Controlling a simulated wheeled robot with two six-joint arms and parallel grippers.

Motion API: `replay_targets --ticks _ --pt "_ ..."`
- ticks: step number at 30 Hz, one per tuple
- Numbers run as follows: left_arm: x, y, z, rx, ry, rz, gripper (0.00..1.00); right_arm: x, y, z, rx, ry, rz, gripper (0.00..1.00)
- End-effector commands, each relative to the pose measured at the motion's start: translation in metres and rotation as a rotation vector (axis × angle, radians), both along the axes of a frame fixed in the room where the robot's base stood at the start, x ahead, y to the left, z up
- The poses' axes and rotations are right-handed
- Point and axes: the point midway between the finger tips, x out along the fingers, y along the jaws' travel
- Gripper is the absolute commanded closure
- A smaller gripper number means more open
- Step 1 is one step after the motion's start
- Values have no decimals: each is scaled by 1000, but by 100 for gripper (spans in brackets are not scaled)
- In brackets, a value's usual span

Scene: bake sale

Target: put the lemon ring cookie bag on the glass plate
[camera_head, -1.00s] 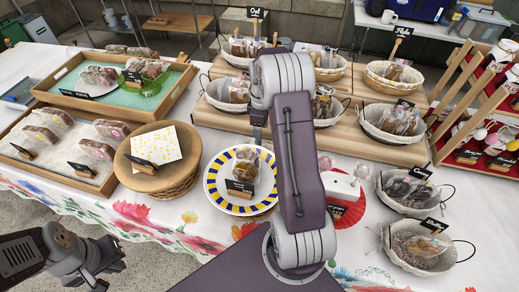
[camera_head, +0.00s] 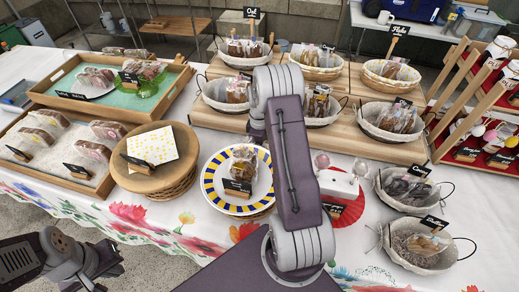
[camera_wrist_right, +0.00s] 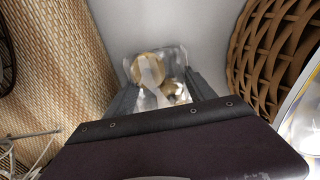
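A clear bag with ring-shaped tan cookies (camera_wrist_right: 147,66) sits between the dark fingers of my right gripper (camera_wrist_right: 160,90) in the right wrist view. The fingers lie along both sides of the bag. I cannot tell whether they press on it. My right arm hides this gripper in the head view. A green glass plate (camera_head: 147,91) stands in the wooden tray at the back left, with bagged cakes on it. My left gripper (camera_head: 108,270) is open and empty at the lower left, in front of the table and away from the goods.
A yellow-and-blue striped plate (camera_head: 209,180) with a bag stands left of my right arm. A round woven stand (camera_head: 135,180) is further left. Lined baskets (camera_head: 391,128) fill the back and right. In the wrist view, woven sides flank the bag on the left (camera_wrist_right: 50,70) and right (camera_wrist_right: 262,60).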

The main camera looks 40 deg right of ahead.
Motion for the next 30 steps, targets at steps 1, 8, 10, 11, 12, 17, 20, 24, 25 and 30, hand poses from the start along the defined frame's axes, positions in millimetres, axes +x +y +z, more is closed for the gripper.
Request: replay_targets --ticks 1,8,10,11,12,17,20,24,25,30 --pt "0 0 0 0 0 0 100 0 0 0 0 0 0 56" --pt "0 0 0 0 0 0 100 0 0 1 0 0 0 56" --pt "0 0 1 0 0 0 100 0 0 3 -1 -1 0 56" --pt "0 0 1 0 0 0 100 0 0 5 -1 -1 0 56" --pt "0 0 2 0 0 0 100 0 0 8 -1 -1 0 56" --pt "0 0 6 0 0 0 100 1 -1 34 -2 -4 0 56" --pt "0 0 8 0 0 0 100 -9 -8 50 -1 -2 -6 56" --pt "0 0 10 0 0 0 100 -35 -27 68 -2 -3 -6 56" --pt "0 0 11 0 0 0 100 -41 -31 73 -2 -3 -6 56" --pt "0 0 14 0 0 0 100 -71 -53 95 -2 -3 -5 56"
